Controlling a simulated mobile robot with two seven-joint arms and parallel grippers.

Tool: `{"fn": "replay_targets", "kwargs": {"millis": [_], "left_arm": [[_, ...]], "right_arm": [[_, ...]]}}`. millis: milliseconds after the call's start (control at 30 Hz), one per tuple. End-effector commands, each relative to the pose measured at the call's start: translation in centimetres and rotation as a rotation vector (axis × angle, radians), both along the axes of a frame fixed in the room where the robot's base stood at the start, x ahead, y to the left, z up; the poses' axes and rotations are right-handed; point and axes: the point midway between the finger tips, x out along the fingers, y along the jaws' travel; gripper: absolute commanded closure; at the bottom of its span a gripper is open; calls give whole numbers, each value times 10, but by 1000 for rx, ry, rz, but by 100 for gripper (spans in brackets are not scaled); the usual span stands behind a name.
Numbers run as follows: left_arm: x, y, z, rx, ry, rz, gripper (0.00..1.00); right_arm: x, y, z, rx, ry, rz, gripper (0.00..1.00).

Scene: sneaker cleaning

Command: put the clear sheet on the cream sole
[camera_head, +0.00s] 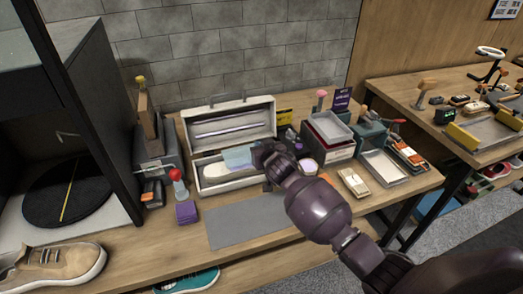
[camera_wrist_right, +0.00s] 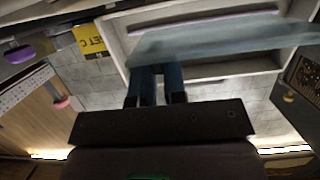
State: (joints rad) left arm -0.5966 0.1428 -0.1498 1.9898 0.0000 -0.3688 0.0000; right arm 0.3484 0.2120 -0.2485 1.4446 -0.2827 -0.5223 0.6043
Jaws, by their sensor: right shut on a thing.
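The clear sheet (camera_head: 238,157) is a pale bluish, see-through piece. My right gripper (camera_head: 260,155) is shut on its right edge. In the right wrist view the sheet (camera_wrist_right: 225,38) spreads out from the blue fingers of my right gripper (camera_wrist_right: 157,72). The cream sole (camera_head: 214,171) lies in the open light-coloured case (camera_head: 233,185). In the head view the sheet covers part of the sole's right side; whether they touch I cannot tell. My gripper hides the case's right end. My left gripper is not in view.
The case's raised lid (camera_head: 232,112) stands behind the sheet. A grey mat (camera_head: 245,222) lies in front, bare. A purple block (camera_head: 186,212) and a red-topped bottle (camera_head: 178,182) stand left of the case. Stacked trays (camera_head: 331,127) stand right of my gripper.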

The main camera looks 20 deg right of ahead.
Motion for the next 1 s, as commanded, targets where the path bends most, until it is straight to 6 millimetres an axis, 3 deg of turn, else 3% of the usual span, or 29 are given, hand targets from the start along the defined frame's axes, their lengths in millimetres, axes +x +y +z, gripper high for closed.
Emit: {"fn": "replay_targets", "kwargs": {"millis": [100, 933, 967, 1000], "left_arm": [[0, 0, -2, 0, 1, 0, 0], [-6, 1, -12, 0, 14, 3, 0], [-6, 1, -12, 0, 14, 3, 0], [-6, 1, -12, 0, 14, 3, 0]], "right_arm": [[0, 0, -10, 0, 1, 1, 100], [0, 0, -22, 0, 2, 0, 100], [-1, 0, -22, 0, 3, 0, 83], [-1, 0, -23, -1, 3, 0, 77]]}}
